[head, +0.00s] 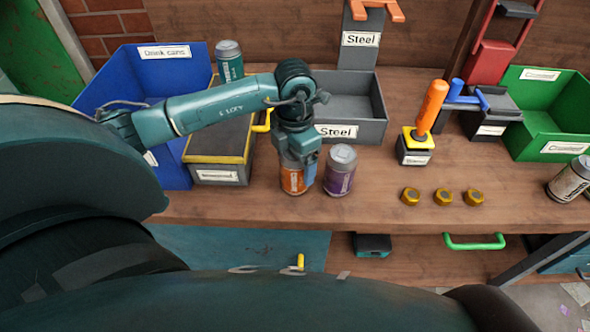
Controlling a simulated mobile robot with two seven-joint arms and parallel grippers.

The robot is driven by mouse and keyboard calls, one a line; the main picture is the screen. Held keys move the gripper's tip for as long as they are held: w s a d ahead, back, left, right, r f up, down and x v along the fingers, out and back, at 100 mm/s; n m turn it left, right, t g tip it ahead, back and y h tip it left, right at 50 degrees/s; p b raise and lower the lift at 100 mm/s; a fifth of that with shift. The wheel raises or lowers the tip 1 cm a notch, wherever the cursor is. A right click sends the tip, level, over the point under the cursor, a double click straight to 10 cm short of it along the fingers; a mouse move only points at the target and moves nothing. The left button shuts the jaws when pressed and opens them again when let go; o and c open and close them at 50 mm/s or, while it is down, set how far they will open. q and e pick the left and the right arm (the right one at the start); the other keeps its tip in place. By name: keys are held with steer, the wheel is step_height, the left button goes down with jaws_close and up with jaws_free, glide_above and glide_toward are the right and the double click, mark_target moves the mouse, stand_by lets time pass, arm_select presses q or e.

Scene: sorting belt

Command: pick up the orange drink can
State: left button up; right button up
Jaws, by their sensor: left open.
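The orange drink can (293,184) stands upright on the wooden bench, near its front edge. My left gripper (298,168) points down right over it and hides its top. One finger shows along the can's right side; the other is hard to make out. The gripper is open, and I cannot tell whether it touches the can. My right gripper is not in view.
A purple can (340,172) stands close on the right of the orange can. Behind are a grey bin labelled Steel (378,108) and a teal can (229,62). A blue bin labelled Drink cans (115,68) is at left. Three gold nuts (443,197) lie to the right.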

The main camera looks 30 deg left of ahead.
arm_select(q)
steer(key=shift+f, duration=1)
